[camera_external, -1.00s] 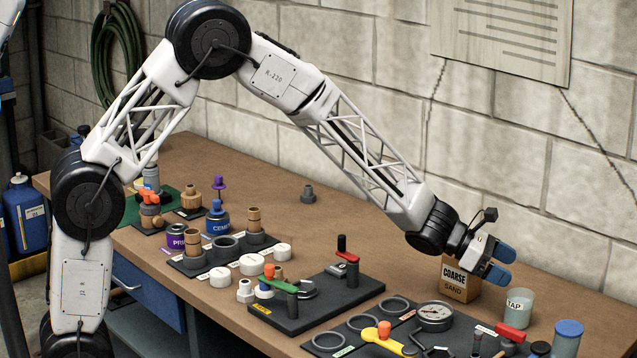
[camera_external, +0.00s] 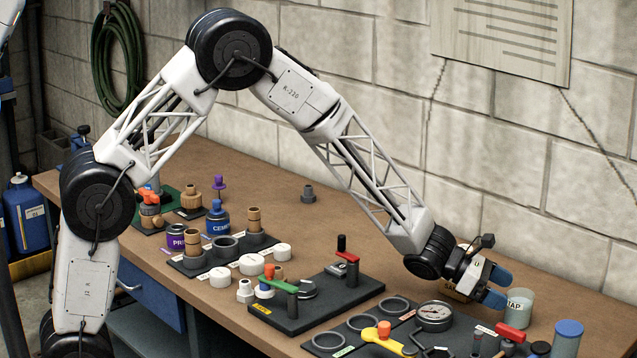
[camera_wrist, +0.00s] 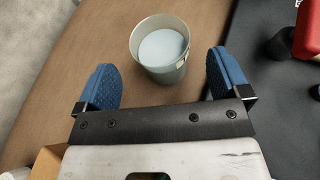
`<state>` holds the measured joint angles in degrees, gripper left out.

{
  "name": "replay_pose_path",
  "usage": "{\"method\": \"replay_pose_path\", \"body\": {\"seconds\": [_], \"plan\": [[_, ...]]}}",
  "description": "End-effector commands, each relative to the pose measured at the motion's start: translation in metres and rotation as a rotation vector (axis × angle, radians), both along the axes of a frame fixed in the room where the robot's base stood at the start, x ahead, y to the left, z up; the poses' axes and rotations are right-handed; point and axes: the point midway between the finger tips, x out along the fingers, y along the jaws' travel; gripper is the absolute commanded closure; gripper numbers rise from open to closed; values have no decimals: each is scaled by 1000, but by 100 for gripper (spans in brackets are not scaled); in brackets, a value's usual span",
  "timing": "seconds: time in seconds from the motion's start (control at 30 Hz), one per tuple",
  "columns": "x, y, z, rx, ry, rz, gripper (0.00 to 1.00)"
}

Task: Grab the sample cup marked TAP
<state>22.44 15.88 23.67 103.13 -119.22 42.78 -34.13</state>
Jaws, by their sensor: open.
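The sample cup marked TAP (camera_external: 518,307) stands upright on the bench at the right of the external view, a pale translucent cup with dark lettering. In the wrist view the cup (camera_wrist: 161,48) shows from above with pale liquid in it. My gripper (camera_external: 497,286) is open, its two blue fingers just left of the cup and close to it. In the wrist view my gripper (camera_wrist: 165,78) has one finger on each side, and the cup sits a little beyond the fingertips, roughly centred in the gap. I cannot tell whether a finger touches it.
A box of coarse sand (camera_external: 457,291) stands behind my gripper, mostly hidden. A black board with a pressure gauge (camera_external: 434,316) and a red-handled valve (camera_external: 511,333) lies in front of the cup. A blue-capped container (camera_external: 567,338) stands to the right. Bench behind the cup is clear.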

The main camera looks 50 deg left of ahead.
Motion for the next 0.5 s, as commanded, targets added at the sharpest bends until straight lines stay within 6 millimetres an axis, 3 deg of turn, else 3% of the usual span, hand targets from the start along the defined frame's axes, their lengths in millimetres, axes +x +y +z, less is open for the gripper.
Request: {"method": "replay_pose_path", "body": {"seconds": [0.37, 0.5], "plan": [[0, 0, -14, 0, 2, 0, 5], [6, -12, -18, 0, 2, -1, 5]]}}
